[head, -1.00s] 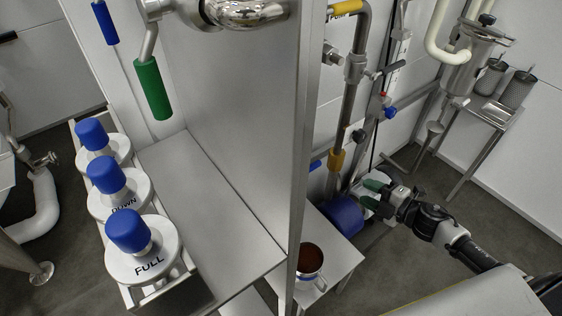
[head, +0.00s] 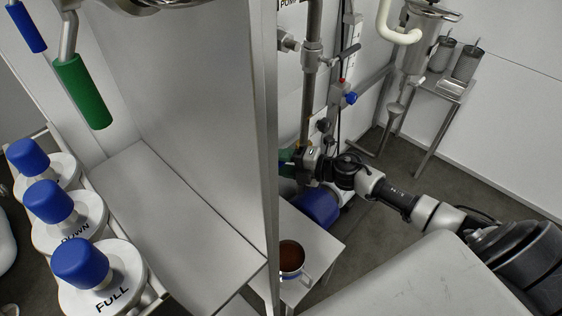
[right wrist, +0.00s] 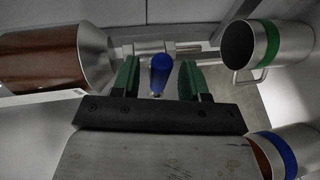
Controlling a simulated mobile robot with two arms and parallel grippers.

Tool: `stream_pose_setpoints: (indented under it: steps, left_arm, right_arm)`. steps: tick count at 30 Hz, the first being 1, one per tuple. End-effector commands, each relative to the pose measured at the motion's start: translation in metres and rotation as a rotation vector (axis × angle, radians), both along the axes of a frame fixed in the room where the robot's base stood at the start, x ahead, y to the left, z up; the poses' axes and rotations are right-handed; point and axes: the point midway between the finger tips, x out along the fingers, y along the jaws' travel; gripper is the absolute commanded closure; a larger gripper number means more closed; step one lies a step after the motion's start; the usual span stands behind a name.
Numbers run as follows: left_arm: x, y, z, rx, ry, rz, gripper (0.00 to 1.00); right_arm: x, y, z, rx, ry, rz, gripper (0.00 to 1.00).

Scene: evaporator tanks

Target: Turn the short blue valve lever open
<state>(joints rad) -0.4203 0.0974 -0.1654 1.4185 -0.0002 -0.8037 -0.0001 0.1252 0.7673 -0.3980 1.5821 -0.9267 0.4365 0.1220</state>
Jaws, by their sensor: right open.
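The short blue lever (right wrist: 161,66) shows in the right wrist view, on a metal valve body on a horizontal pipe. My right gripper (right wrist: 157,80) is open, with its green fingers on either side of the lever. Gaps show between the lever and both fingers, so it is not gripped. In the head view my right gripper (head: 288,160) reaches in behind the edge of the tall grey panel, which partly hides it. The lever is hidden there. My left gripper is in neither view.
A mug with a green band (right wrist: 268,45) and a mug with a blue band (right wrist: 283,152) stand right of the gripper in the right wrist view. A brown-and-metal cylinder (right wrist: 45,62) is at left. The grey panel (head: 271,150) stands close by the arm in the head view.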

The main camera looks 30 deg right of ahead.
Motion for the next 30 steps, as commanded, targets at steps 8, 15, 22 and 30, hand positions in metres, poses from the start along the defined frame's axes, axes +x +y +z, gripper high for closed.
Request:
stream_pose_setpoints:
  steps: [8, 15, 22, 30]
  left_arm:
    - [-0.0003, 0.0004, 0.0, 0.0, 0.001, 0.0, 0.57]
    - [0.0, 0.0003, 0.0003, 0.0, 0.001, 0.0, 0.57]
    - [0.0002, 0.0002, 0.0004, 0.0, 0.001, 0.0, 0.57]
    - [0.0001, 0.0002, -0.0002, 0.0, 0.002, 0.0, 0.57]
  right_arm:
    - [0.007, 0.0063, -0.0016, -0.001, 0.0, 0.0, 0.56]
    - [0.0067, 0.0061, -0.0017, -0.001, 0.001, 0.0, 0.71]
    - [0.0065, 0.0059, -0.0017, -0.001, 0.001, 0.0, 1.0]
    - [0.0064, 0.0059, -0.0028, 0.007, 0.003, 0.0, 1.0]
